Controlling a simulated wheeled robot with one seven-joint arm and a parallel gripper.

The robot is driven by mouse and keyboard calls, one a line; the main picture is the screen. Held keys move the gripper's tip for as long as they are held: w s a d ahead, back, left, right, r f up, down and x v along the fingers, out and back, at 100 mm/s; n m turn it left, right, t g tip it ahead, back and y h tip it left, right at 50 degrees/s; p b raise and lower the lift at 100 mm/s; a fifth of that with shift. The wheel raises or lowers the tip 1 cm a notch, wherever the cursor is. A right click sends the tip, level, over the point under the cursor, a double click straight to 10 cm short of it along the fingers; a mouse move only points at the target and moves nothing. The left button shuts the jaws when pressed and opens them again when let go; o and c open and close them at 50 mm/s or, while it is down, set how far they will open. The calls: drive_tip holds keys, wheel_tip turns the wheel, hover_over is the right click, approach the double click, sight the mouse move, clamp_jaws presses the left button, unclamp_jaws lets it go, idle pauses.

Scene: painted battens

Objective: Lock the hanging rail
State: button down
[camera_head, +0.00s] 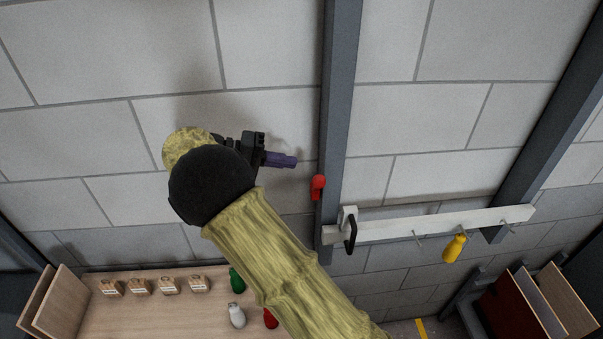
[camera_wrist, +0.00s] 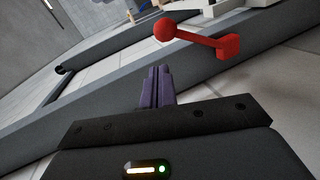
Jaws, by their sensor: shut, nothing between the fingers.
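The white hanging rail (camera_head: 440,224) runs across two dark grey posts, with a white block and a black handle (camera_head: 351,232) at its left end. A red lever (camera_head: 317,186) is on the left post, above the rail's left end. In the wrist view the lever (camera_wrist: 202,38) shows a round knob at its left and a squared block at its right. My gripper (camera_head: 290,161) is to the left of that post, its purple fingers shut, empty and pointing right towards the post. In the wrist view the fingers (camera_wrist: 157,88) are apart from the lever.
A yellow bottle (camera_head: 455,248) hangs from a hook on the rail. Below left is a wooden bench (camera_head: 190,315) with small boxes and several bottles. A red-sided bin with boards (camera_head: 510,305) stands at lower right. The wall around my gripper is clear.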

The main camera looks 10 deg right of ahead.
sight(316, 187)
drive_tip(key=a+f+t+h, duration=0.3)
drive_tip(key=a, duration=0.4)
drive_tip(key=shift+w+a+n+t, duration=0.25)
drive_tip(key=shift+a+n+t, duration=0.05)
drive_tip(key=shift+a+t, duration=0.1)
drive_tip(key=shift+d, duration=0.2)
drive_tip(key=s+d, duration=0.1)
drive_tip(key=d, duration=1)
drive_tip(key=shift+s+d+f, duration=0.2)
drive_tip(key=shift+f, duration=0.05)
